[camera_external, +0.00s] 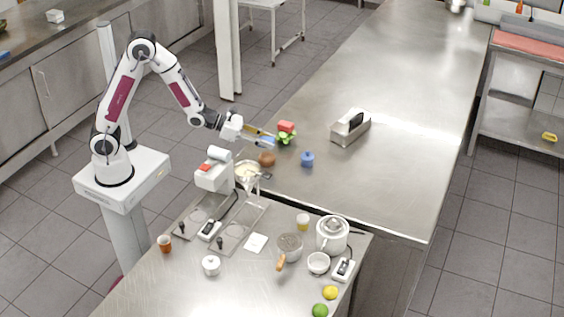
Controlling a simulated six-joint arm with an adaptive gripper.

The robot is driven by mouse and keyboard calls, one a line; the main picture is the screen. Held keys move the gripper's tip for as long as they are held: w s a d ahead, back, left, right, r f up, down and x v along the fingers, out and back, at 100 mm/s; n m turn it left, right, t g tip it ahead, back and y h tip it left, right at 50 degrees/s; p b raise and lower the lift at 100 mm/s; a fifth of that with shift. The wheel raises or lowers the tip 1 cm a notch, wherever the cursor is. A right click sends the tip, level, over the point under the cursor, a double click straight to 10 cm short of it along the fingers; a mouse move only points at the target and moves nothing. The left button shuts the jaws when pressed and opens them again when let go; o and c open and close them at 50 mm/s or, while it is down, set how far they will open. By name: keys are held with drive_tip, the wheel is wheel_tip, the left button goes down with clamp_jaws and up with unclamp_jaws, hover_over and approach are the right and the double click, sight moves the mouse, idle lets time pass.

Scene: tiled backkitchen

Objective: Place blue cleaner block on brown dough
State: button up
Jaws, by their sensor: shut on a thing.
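My gripper (264,138) reaches over the near left edge of the long steel counter. It is shut on a small blue block (268,140), partly hidden by the fingers. The brown dough (267,159) is a small rounded lump just below the gripper in the picture, near the counter's left edge. The block shows above the dough in the picture, with a small gap between them. The exact height of the block over the counter cannot be told.
A green leafy thing (285,139) and a red block (286,126) are close to the gripper's right. A blue lidded pot (307,158) and a metal box (350,127) stand farther right. A white mixer (215,171) stands below on the nearer table. The counter beyond is clear.

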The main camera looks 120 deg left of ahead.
sight(267, 155)
drive_tip(key=shift+f, duration=0.1)
drive_tip(key=shift+f, duration=2)
drive_tip(key=shift+f, duration=0.1)
drive_tip(key=o, duration=1.1)
drive_tip(key=shift+r, duration=0.2)
drive_tip(key=shift+v, duration=3.75)
drive_tip(key=shift+d, duration=0.1)
